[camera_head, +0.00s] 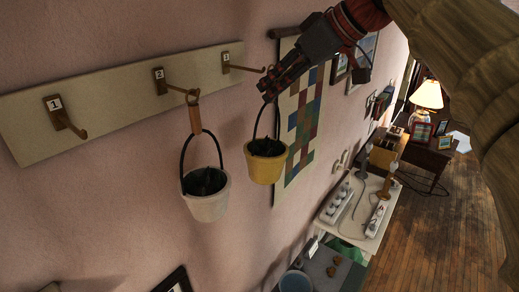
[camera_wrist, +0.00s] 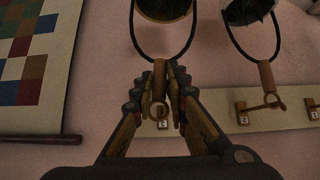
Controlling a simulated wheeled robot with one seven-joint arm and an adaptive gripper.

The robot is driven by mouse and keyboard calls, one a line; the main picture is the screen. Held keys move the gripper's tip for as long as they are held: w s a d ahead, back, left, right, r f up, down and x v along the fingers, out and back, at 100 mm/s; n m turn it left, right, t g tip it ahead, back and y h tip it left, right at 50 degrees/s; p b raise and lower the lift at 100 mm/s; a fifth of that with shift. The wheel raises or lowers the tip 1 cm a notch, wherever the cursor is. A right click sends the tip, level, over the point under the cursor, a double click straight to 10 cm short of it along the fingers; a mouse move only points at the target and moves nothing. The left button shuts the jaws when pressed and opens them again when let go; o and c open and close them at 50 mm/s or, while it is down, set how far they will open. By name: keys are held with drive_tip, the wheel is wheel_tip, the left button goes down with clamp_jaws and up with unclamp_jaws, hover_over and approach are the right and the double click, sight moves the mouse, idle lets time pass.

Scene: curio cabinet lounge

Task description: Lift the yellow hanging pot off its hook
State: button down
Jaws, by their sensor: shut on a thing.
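The yellow hanging pot (camera_head: 265,168) hangs upright by its dark looped handle beneath my gripper (camera_head: 268,94), with dark plant matter inside. The pot's rim also shows at the top of the wrist view (camera_wrist: 165,19). My gripper (camera_wrist: 160,75) is shut on the pot's wooden grip, above the loop. A ring (camera_wrist: 158,110) at the grip's end lies between the fingers, beside the hook labelled 3 (camera_head: 243,69). The fingers partly hide this spot, so I cannot tell whether the ring still sits on the hook.
A white pot (camera_head: 208,207) hangs from hook 2 (camera_head: 175,88), left of the yellow pot. Hook 1 (camera_head: 67,120) is empty. A patchwork hanging (camera_head: 302,120) is on the wall behind the yellow pot. A table with power strips (camera_head: 340,203) stands lower right.

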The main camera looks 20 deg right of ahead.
drive_tip(key=shift+s+d+r, duration=0.1)
drive_tip(key=shift+s, duration=0.1)
drive_tip(key=shift+s+d+b, duration=0.25)
drive_tip(key=shift+s+d, duration=0.3)
drive_tip(key=shift+s, duration=0.25)
drive_tip(key=shift+s+d+b, duration=0.3)
drive_tip(key=shift+s+d, duration=0.25)
drive_tip(key=shift+s, duration=0.2)
drive_tip(key=shift+s+d+b, duration=0.25)
drive_tip(key=shift+s+d, duration=0.3)
drive_tip(key=shift+s, duration=0.25)
